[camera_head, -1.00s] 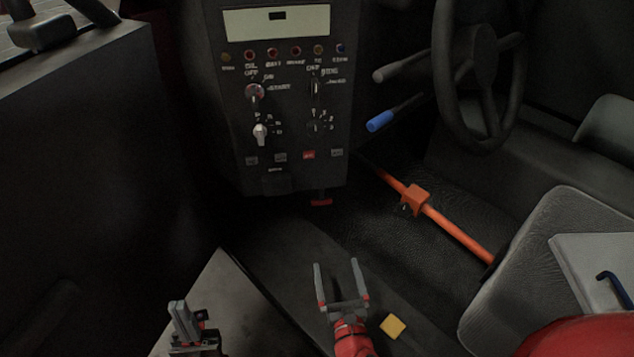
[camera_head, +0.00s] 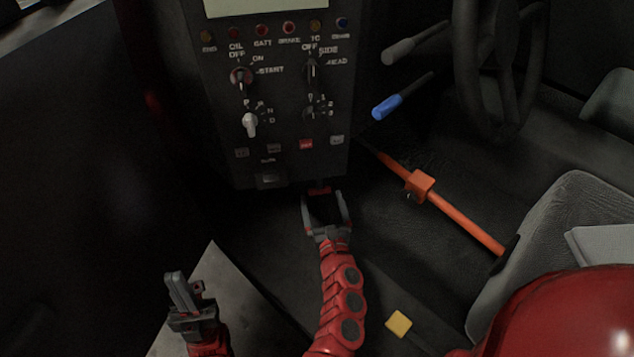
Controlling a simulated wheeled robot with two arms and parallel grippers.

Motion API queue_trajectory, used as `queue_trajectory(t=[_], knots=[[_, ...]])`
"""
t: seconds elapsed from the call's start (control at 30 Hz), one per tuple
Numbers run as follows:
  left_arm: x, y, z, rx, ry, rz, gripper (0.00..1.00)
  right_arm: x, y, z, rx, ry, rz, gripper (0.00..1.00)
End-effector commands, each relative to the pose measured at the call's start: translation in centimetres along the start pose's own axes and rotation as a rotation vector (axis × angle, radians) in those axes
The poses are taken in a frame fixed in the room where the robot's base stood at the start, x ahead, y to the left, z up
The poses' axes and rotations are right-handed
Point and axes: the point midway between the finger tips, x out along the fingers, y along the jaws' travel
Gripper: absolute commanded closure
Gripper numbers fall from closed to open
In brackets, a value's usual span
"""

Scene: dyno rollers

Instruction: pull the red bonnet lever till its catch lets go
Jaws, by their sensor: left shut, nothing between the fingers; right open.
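My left gripper (camera_head: 177,284) is shut and empty, low at the left, well apart from the lever.
The control panel (camera_head: 225,155) carries knobs, lamps and buttons. A blue-tipped stalk (camera_head: 386,107) and the steering wheel (camera_head: 466,70) are at the upper right. An orange bar (camera_head: 460,220) slants to the seat (camera_head: 545,215). A yellow block (camera_head: 398,324) lies on the floor.

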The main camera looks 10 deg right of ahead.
Motion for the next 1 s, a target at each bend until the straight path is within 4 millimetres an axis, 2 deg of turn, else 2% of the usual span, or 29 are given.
queue_trajectory(t=[0.03, 0.2, 0.4, 0.8, 1.0], knots=[[-0.3, 0.0, 0.0, 0.0, 0.001, 0.001, 1.0, 1.2, 0.1, 0.0, -0.002, -0.004, 0.003, 0.0], [-0.8, 0.0, 0.0, 0.003, 0.006, 0.009, 1.0, 4.4, 0.0, 0.0, -0.003, -0.004, 0.002, 0.0], [-1.1, 0.0, 0.0, 0.005, 0.012, 0.016, 1.0, 6.6, -0.1, 0.1, 0.0, -0.003, 0.0, 0.0], [-1.1, 0.0, -0.1, 0.006, 0.013, 0.017, 1.0, 7.2, -0.1, 0.0, 0.001, 0.001, -0.001, 0.0], [-1.1, 0.0, -0.1, 0.006, 0.013, 0.017, 1.0, 7.2, -0.1, 0.0, 0.001, 0.001, -0.001, 0.36]])
